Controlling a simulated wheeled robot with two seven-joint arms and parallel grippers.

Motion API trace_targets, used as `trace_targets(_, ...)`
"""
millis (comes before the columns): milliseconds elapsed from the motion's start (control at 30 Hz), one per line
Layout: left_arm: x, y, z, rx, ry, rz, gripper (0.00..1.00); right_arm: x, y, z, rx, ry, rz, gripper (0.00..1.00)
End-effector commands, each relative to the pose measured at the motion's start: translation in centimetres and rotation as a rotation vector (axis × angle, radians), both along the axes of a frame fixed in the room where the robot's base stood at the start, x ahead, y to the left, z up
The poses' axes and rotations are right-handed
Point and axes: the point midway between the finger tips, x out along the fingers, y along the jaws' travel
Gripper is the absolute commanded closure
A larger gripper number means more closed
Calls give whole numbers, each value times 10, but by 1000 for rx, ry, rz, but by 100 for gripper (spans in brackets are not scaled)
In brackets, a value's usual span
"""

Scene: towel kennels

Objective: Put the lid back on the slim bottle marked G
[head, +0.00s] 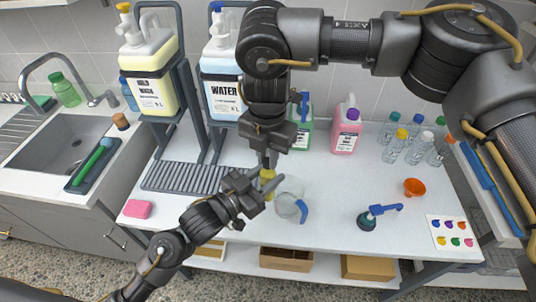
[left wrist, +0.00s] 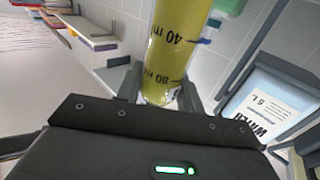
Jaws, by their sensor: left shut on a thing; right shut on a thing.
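My left gripper (head: 262,191) is shut on a slim vessel of yellow liquid (head: 267,177), above the middle of the table. In the left wrist view this vessel (left wrist: 173,50) stands between the fingers and shows black ml marks; no letter G is visible. My right gripper (head: 268,158) points down directly above the vessel's top. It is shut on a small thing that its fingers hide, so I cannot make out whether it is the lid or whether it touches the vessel.
A clear jug with a blue handle (head: 290,206) stands just right of the grippers. A ribbed grey rack (head: 185,178) lies left.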

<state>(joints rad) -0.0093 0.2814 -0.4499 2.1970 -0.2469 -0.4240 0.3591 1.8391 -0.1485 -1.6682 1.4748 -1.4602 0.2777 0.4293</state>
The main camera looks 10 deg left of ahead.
Motion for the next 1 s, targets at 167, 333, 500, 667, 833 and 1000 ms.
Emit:
trace_targets(167, -1, -1, 0, 0, -1, -4, 100, 1, 1, 0, 2, -2, -445, 100)
trace_targets(333, -1, -2, 0, 0, -1, -5, 100, 1, 1, 0, 2, -2, -859, 100)
trace_targets(500, -1, -2, 0, 0, -1, -5, 100, 1, 1, 0, 2, -2, -1072, 100)
trace_targets(667, -1, -2, 0, 0, -1, -5, 100, 1, 1, 0, 2, -2, -1068, 76)
trace_targets(833, -1, -1, 0, 0, -1, -3, 100, 1, 1, 0, 1, -3, -1067, 58)
trace_targets(1000, -1, -1, 1, -1, -1, -2, 100, 1, 0, -1, 0, -2, -1066, 58)
